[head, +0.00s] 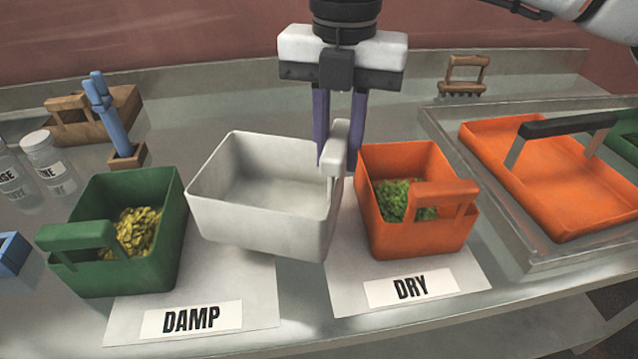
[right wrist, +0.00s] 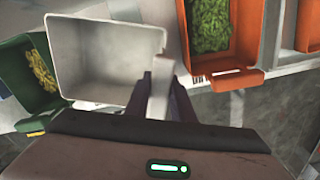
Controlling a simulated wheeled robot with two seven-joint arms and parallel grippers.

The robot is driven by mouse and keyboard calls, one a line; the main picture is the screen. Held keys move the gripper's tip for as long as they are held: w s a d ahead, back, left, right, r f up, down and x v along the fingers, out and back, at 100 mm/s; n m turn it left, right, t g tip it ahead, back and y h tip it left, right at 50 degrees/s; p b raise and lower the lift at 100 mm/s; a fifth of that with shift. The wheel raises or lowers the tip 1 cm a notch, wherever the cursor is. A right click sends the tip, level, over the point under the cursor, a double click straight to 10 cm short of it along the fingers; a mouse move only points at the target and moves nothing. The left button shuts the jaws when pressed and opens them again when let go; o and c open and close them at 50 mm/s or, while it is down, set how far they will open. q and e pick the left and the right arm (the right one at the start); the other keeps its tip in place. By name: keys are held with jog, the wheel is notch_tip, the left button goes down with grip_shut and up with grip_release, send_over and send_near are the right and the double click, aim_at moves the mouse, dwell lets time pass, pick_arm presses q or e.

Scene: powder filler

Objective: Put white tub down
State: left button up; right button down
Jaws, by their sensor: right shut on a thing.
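The white tub (head: 262,225) is empty and has a raised handle on its right side. My right gripper (head: 338,150) is shut on that handle, with a purple finger on either side of it. The tub is between the green tub and the orange tub, over the inner edges of the DAMP mat (head: 255,300) and the DRY mat (head: 345,285). I cannot tell whether its base touches the surface. My left gripper is not in view.
A green tub (head: 155,205) with yellow pieces stands on the left. An orange tub (head: 405,235) with green pieces stands on the DRY mat, close to the white tub. An orange tray (head: 545,195) is at right. Jars (head: 45,155) and a blue-handled tool (head: 105,110) are at back left.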

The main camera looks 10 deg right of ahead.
aim_at(336, 182)
jog(key=shift+f, duration=3.15)
jog(key=c, duration=1.5)
grip_release()
jog(key=shift+c, duration=0.2)
jog(key=shift+r, duration=0.1)
notch_tip(336, 182, up, 12)
jog(key=shift+r, duration=0.1)
